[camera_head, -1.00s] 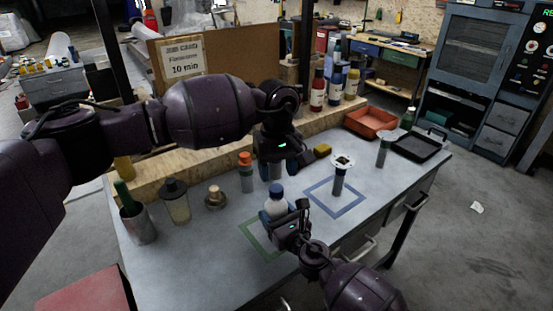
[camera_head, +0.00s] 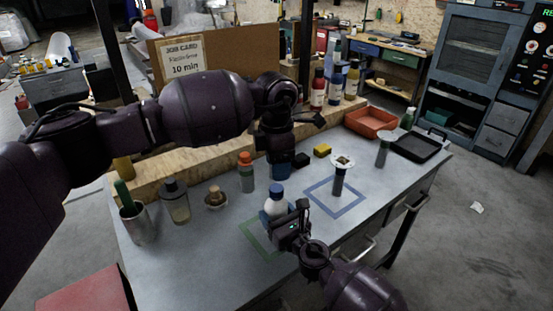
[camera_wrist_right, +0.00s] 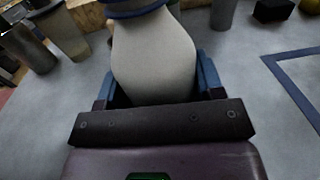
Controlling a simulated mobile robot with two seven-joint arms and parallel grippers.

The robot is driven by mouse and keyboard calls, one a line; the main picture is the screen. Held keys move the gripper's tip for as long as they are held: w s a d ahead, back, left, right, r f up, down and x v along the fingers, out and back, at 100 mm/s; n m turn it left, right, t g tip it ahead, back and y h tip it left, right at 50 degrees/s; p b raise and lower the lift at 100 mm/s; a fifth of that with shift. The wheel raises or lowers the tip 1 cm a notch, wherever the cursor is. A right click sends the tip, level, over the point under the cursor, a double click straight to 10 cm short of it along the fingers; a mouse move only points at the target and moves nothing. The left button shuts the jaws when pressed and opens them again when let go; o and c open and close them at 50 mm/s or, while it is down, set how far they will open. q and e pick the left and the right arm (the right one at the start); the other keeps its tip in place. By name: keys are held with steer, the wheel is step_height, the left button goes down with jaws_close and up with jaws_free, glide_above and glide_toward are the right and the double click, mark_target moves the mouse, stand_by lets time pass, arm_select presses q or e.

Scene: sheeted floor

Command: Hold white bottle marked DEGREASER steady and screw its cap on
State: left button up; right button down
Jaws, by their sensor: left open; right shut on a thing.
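The white bottle (camera_head: 275,206) stands upright at the green square (camera_head: 252,235) on the grey bench. A blue cap or ring (camera_head: 277,190) shows at its top; how tightly it sits cannot be told. No lettering is readable. My right gripper (camera_head: 274,218) is shut around the bottle's lower body; its blue fingers flank the white bottle (camera_wrist_right: 155,60) in the right wrist view, where the blue band (camera_wrist_right: 135,9) is cut off at the top. My left gripper (camera_head: 281,174) is open, pointing down, behind and above the bottle. The gap between its fingers is not clearly visible.
Behind stand an orange-topped cylinder (camera_head: 246,172), a yellow block (camera_head: 322,150) and a black block (camera_head: 301,160). A dark-lidded jar (camera_head: 175,202) and a tin (camera_head: 136,224) stand left. A round-topped post (camera_head: 340,178) stands at the blue square (camera_head: 335,214). The front left bench is clear.

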mark_target(276, 188)
arm_select(q)
steer(key=n, duration=0.5)
steer(key=shift+r+n, duration=0.25)
steer(key=shift+n, duration=0.15)
steer(key=n, duration=0.5)
steer(key=shift+w+r, duration=0.1)
steer(key=shift+r, duration=0.05)
steer(key=n, duration=1.1)
steer(key=shift+a+n, duration=0.1)
steer(key=shift+n, duration=0.3)
steer(key=shift+f, duration=4)
